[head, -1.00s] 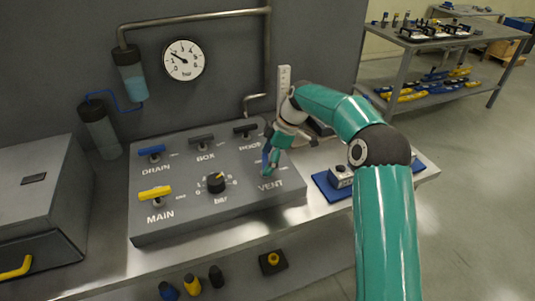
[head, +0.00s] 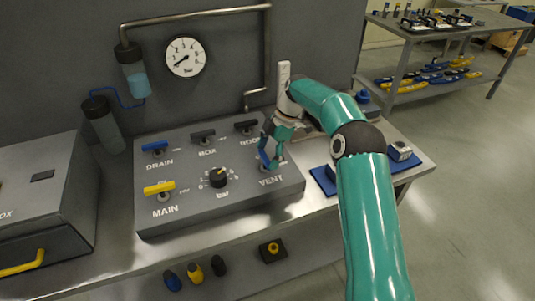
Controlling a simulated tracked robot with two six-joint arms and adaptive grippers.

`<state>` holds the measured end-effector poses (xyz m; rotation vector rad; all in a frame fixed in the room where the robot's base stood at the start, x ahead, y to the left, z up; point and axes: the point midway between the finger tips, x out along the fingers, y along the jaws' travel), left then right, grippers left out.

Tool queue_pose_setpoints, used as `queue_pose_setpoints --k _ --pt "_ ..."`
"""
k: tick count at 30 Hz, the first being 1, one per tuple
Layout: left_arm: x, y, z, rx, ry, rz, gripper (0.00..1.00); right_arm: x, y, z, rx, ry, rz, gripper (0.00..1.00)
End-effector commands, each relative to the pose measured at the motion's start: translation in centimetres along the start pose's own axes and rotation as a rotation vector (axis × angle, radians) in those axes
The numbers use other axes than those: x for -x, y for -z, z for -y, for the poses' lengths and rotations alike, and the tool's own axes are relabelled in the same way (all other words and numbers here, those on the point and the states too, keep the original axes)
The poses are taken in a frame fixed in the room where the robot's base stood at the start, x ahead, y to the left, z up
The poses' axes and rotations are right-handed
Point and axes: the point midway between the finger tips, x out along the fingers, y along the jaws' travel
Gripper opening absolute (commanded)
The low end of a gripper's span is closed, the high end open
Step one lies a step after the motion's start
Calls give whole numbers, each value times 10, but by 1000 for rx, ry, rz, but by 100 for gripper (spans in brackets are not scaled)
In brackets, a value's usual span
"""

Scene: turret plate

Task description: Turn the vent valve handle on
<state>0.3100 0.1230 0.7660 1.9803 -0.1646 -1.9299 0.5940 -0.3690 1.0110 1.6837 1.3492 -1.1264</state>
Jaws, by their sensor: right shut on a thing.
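The grey valve panel (head: 200,212) on the bench carries labelled handles and a central bar knob (head: 218,177). The vent valve handle (head: 263,158), blue, is at the panel's right side above the VENT label. My right gripper (head: 267,157) reaches down over it and is shut on it. The fingers cover much of the handle, so its exact angle is hard to tell. The round bar gauge (head: 185,57) on the wall has its needle pointing down-left, near 0. My left gripper is not in view.
The blue drain handle (head: 154,146), dark box handle (head: 203,134), dark room handle (head: 247,124) and yellow main handle (head: 159,187) share the panel. A grey box (head: 45,205) stands at left. A blue mat (head: 323,182) lies right of the panel.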

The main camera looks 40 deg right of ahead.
Motion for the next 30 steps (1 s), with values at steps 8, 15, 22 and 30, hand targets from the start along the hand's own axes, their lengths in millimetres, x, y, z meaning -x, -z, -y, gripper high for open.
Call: queue_pose_setpoints --k 8,15,22,30 --pt "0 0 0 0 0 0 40 2 0 -1 3 -6 1 100" --pt "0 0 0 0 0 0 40 1 0 -1 2 -3 1 100" --pt "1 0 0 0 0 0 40 21 0 -2 2 -7 2 100" --pt "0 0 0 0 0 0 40 60 0 -2 2 -6 2 100"
